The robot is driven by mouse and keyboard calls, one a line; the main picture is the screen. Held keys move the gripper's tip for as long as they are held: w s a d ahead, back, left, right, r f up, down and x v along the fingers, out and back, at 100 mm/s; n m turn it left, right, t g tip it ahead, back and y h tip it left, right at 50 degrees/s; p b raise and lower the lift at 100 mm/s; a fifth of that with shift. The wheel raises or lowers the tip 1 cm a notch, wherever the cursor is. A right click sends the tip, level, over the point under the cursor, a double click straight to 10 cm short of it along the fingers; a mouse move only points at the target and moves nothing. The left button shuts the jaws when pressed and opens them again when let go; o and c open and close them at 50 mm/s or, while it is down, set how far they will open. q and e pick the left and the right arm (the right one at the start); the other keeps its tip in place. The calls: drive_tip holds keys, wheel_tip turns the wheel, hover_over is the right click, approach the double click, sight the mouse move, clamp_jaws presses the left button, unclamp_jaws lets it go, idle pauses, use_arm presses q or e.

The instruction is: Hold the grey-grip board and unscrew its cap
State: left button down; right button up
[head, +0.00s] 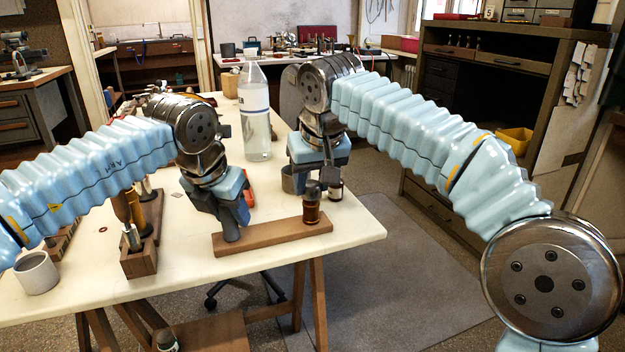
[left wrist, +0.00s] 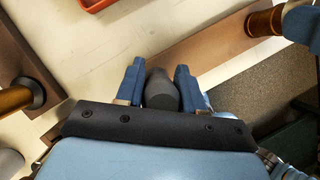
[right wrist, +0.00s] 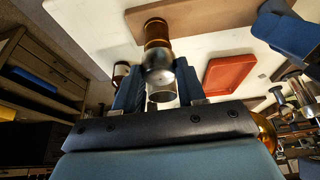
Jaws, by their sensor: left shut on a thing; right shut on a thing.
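The wooden board (head: 275,238) lies flat near the table's front right corner. Its grey grip (left wrist: 160,90) stands at its left end, between the fingers of my left gripper (left wrist: 160,82), which is shut on it.
A clear bottle (head: 255,115) stands behind the grippers. A red tray (right wrist: 230,75) lies behind the board. A wooden tool block (head: 139,260) and a grey mug (head: 37,273) stand at left.

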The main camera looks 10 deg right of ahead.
drive_tip(key=shift+a+m+h, duration=0.1)
drive_tip(key=shift+m+h, duration=0.4)
drive_tip(key=shift+m, duration=0.6)
drive_tip(key=n+y, duration=0.1)
drive_tip(key=n, duration=0.2)
drive_tip(key=shift+d, duration=0.2)
drive_tip(key=shift+n+y, duration=0.5)
drive_tip(key=shift+n, duration=0.6)
drive_tip(key=n+g+y, duration=0.1)
drive_tip(key=n, duration=0.2)
drive_tip(key=shift+w+d, duration=0.1)
drive_tip(key=shift+w, duration=0.05)
drive_tip(key=o, duration=1.3)
drive_tip(key=shift+c, duration=0.2)
